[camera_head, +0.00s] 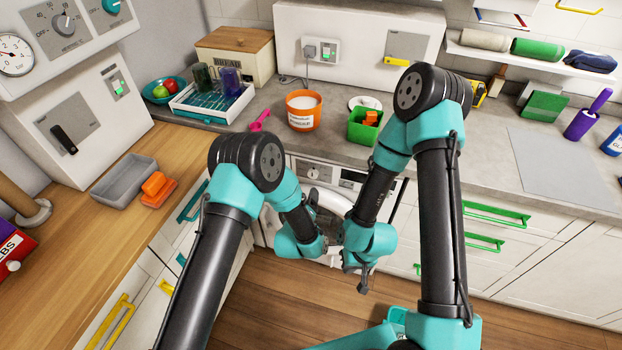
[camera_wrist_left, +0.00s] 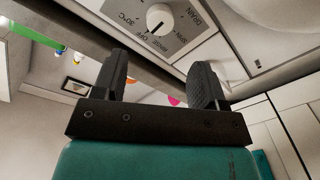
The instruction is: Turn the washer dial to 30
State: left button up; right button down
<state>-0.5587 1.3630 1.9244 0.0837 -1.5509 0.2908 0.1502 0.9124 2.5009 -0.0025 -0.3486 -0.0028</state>
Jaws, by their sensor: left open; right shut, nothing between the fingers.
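The white washer dial (camera_head: 313,173) is on the washer's front panel under the counter. It also shows at the top of the left wrist view (camera_wrist_left: 159,17), with labels including 30°C, OFF, SPIN and DRAIN around it. A mark on the dial seems to point down near OFF, but I cannot tell exactly. My left gripper (camera_wrist_left: 160,75) is open and empty; the dial lies beyond its fingertips, apart from them. In the head view its fingers are mostly hidden. My right gripper (camera_head: 360,278) is shut and empty, low in front of the washer.
The washer door (camera_head: 335,203) is below the panel, partly behind my arms. The counter above holds an orange tub (camera_head: 302,120) and a green box (camera_head: 362,132). Drawers with green handles (camera_head: 497,214) stand to the right. The wooden floor (camera_head: 270,310) in front is clear.

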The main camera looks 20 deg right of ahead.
aim_at(312, 175)
pick_arm(q)
jog(key=x, duration=0.8)
jog(key=shift+w, duration=0.15)
jog(key=c, duration=0.9)
